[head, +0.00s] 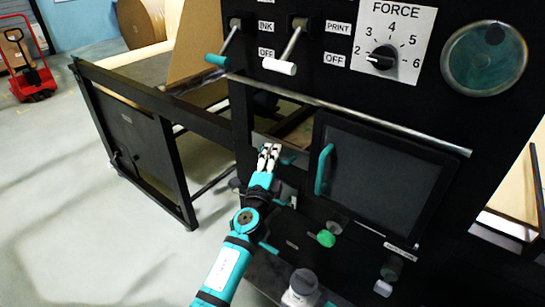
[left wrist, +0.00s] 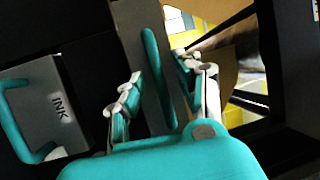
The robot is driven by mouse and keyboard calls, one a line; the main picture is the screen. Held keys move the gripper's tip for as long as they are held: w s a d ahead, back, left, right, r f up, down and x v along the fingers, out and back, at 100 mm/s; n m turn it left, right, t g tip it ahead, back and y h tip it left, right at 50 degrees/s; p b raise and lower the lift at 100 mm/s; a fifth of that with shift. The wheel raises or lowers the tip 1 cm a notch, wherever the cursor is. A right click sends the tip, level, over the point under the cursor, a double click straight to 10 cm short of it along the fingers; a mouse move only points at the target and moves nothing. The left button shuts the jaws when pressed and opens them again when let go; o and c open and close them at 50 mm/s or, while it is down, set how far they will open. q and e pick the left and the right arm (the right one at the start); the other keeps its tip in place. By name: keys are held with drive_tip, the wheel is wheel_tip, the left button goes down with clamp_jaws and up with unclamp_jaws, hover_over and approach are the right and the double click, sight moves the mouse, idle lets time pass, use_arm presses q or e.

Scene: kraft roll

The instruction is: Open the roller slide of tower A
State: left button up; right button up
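My left gripper (head: 269,150) is in front of the dark machine front, left of a dark panel. In the left wrist view, its fingers (left wrist: 160,92) are apart, with an upright teal handle (left wrist: 157,75) on a grey plate (left wrist: 132,35) between or just beyond them. I see no clear contact with the handle. In the head view, the grey plate is mostly hidden behind the gripper, and a bit of teal shows just right of the fingertips. No tower letter is readable, so I cannot tell which tower this is. My right gripper is not in view.
A dark panel (head: 380,180) with a teal handle (head: 323,170) stands right of the gripper. A metal bar (head: 350,112) crosses above. In the left wrist view, an INK drawer (left wrist: 50,100) is at left. Levers, a FORCE dial (head: 382,57) and a green knob (head: 326,238) surround it.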

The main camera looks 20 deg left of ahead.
use_arm(q)
clamp_jaws()
idle(0.6)
